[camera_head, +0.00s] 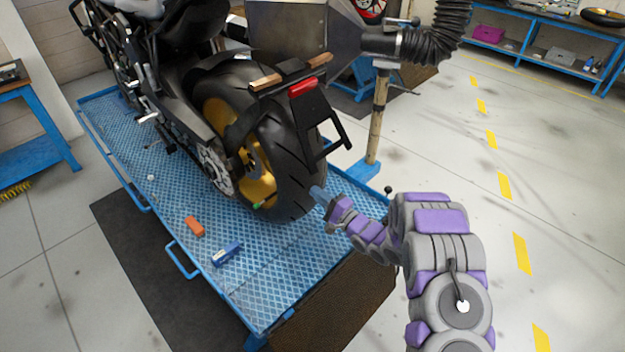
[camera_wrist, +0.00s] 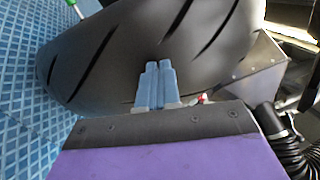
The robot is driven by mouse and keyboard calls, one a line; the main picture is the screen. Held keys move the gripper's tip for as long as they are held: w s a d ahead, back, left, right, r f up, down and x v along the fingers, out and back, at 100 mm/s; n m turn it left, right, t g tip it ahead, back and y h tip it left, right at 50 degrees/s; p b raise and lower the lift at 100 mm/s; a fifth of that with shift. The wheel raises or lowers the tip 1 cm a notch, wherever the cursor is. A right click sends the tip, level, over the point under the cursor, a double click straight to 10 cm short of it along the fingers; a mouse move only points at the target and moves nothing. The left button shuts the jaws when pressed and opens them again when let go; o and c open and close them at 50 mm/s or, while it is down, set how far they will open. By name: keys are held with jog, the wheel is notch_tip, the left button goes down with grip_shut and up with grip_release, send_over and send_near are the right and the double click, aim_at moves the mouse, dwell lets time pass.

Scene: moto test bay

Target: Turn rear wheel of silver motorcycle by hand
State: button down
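The motorcycle (camera_head: 180,62) stands on a blue lift platform, its rear end toward me. Its rear wheel (camera_head: 285,168) has a black grooved tyre and a gold rim. In the wrist view the tyre (camera_wrist: 125,58) fills the upper middle. My gripper (camera_head: 318,192) is at the lower right side of the tyre. In the wrist view its two blue fingers (camera_wrist: 158,68) are together with nothing between them, and their tips overlap the tyre's tread. I cannot tell whether they touch it.
The blue lift platform (camera_head: 290,270) carries an orange block (camera_head: 194,226) and a blue box (camera_head: 227,254). A grey exhaust hood (camera_head: 300,28) with a black hose (camera_head: 432,42) stands behind the wheel on a post. The floor at right is clear.

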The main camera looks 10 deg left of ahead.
notch_tip(320, 180, up, 2)
jog(key=shift+p, duration=0.5)
jog(key=shift+f, duration=0.1)
jog(key=shift+s+d+f, duration=0.15)
jog(key=shift+s+d, duration=0.1)
jog(key=shift+d, duration=0.05)
jog(key=p+v, duration=0.1)
jog(key=v, duration=0.4)
jog(key=shift+s, duration=0.1)
